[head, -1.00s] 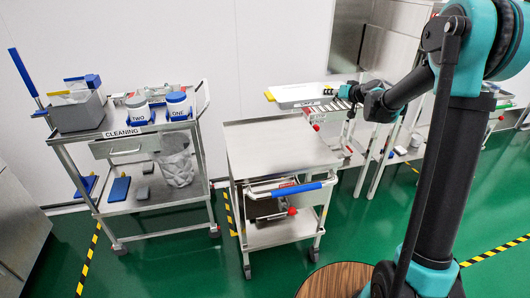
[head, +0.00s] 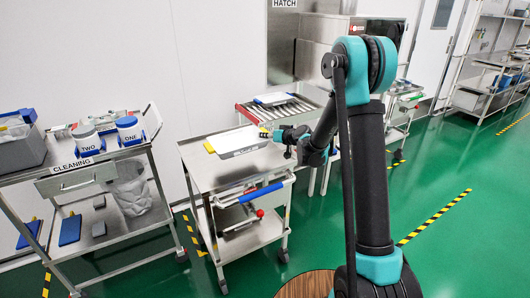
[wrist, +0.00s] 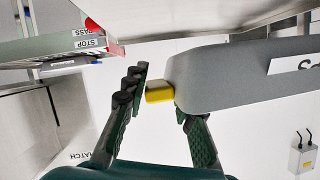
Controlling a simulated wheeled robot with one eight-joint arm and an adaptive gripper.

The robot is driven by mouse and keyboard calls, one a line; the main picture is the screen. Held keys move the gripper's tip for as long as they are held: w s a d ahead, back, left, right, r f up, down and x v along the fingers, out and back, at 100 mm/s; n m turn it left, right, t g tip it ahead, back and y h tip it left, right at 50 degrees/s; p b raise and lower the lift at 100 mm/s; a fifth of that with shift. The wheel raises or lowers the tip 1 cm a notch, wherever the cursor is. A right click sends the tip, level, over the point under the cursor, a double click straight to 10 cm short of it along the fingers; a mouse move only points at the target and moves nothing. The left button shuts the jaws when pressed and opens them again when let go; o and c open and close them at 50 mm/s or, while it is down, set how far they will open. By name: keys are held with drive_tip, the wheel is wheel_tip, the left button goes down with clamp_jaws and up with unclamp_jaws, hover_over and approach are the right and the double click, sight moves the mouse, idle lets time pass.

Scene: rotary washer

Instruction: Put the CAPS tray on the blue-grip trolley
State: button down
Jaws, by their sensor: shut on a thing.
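The grey CAPS tray (head: 258,149), with a white top and a front label too small to read, is over the back part of the blue-grip trolley's top (head: 208,179). I cannot tell whether it touches that top. The trolley's blue grip (head: 262,191) faces front. My gripper (head: 274,135) is at the tray's right end, shut on its yellow handle. In the wrist view, my fingers (wrist: 162,95) are on either side of the yellow handle (wrist: 158,93). The tray's grey side (wrist: 235,75) there carries a partly visible, upside-down label.
A roller table (head: 285,108) with another white tray (head: 276,98) stands behind and right of the trolley. A CLEANING cart (head: 80,180) with jars and a grey bin stands at left. The trolley top's front is clear. The green floor (head: 440,190) at right is open.

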sight(267, 157)
wheel_tip(267, 157, down, 8)
drive_tip(key=shift+f, duration=0.1)
drive_tip(key=c, duration=1.2)
unclamp_jaws()
drive_tip(key=shift+d, duration=0.1)
drive_tip(key=v, duration=1.1)
drive_tip(key=shift+v, duration=0.75)
drive_tip(key=s+d+m+g+h, duration=0.1)
drive_tip(key=s+d+g+h, duration=0.1)
drive_tip(key=s+d, duration=0.4)
drive_tip(key=s+d+f+m+g+h, duration=0.1)
drive_tip(key=s+d+h, duration=0.3)
drive_tip(key=s, duration=1.3)
drive_tip(key=s+d+f+m+g+h, duration=0.1)
drive_tip(key=s+d+m+g+h, duration=0.1)
drive_tip(key=s+d, duration=0.6)
drive_tip(key=shift+s+f+g+h, duration=0.1)
drive_tip(key=shift+s+g+h, duration=0.2)
drive_tip(key=shift+s, duration=0.75)
drive_tip(key=shift+s+g+h, duration=0.2)
drive_tip(key=shift+s+h, duration=0.1)
drive_tip(key=shift+s, duration=0.8)
